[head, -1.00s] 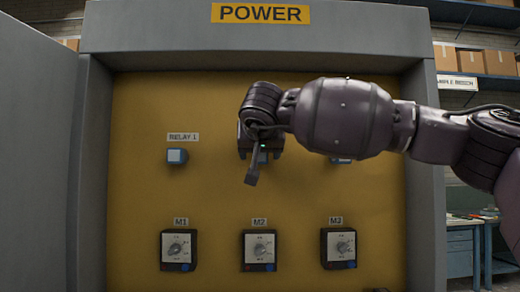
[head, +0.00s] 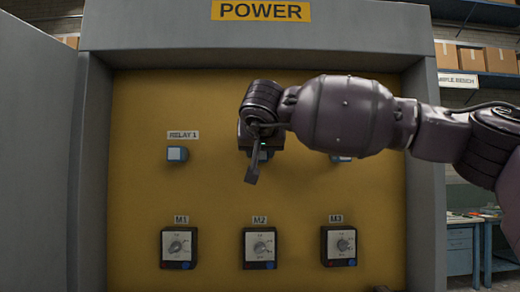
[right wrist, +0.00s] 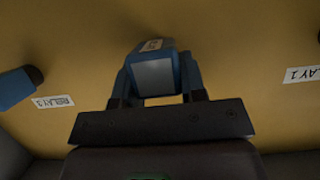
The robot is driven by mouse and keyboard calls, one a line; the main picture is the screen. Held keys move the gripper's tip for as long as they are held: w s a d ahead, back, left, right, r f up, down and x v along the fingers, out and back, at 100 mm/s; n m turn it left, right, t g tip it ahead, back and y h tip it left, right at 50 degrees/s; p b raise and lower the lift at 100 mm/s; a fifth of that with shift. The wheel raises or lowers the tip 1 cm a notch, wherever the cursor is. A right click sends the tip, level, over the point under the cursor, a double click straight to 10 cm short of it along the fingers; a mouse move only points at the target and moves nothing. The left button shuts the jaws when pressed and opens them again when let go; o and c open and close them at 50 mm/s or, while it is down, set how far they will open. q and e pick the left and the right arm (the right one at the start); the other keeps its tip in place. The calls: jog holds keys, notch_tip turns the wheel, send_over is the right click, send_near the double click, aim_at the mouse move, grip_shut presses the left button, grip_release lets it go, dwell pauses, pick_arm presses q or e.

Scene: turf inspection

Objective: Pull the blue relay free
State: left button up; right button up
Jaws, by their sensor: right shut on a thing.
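My right gripper (head: 258,152) is in front of the yellow panel, at the middle of the relay row. In the right wrist view its fingers (right wrist: 156,84) are shut on the sides of a blue relay (right wrist: 153,70) with a pale front face. In the head view my wrist hides most of this relay. I cannot tell whether its back still touches the panel. Another blue relay (head: 177,154) sits under the RELAY 1 label at the left. A third relay (head: 341,159) shows partly below my right arm. My left gripper is not in view.
The grey POWER cabinet (head: 92,160) frames the yellow panel (head: 140,110), with its door (head: 35,160) open at the left. Below the relays are three dials, M1 (head: 178,247), M2 (head: 259,247) and M3 (head: 339,245). A blue workbench (head: 462,245) stands at the right.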

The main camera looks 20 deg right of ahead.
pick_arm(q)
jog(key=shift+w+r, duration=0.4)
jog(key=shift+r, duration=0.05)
pick_arm(e)
jog(key=shift+s+a, duration=0.15)
jog(key=shift+s, duration=0.35)
pick_arm(q)
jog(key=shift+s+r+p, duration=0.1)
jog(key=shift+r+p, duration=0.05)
jog(key=shift+p, duration=0.15)
pick_arm(e)
jog(key=shift+s+a, duration=0.1)
jog(key=shift+s, duration=0.25)
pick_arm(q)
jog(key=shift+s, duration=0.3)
pick_arm(e)
jog(key=shift+s+a, duration=0.1)
jog(key=shift+s, duration=0.25)
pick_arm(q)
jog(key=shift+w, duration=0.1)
pick_arm(e)
jog(key=s, duration=0.2)
jog(key=s+a+p, duration=0.1)
jog(key=shift+s, duration=0.4)
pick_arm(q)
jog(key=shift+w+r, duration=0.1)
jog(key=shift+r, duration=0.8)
pick_arm(e)
jog(key=shift+s+a, duration=0.15)
jog(key=shift+s, duration=0.35)
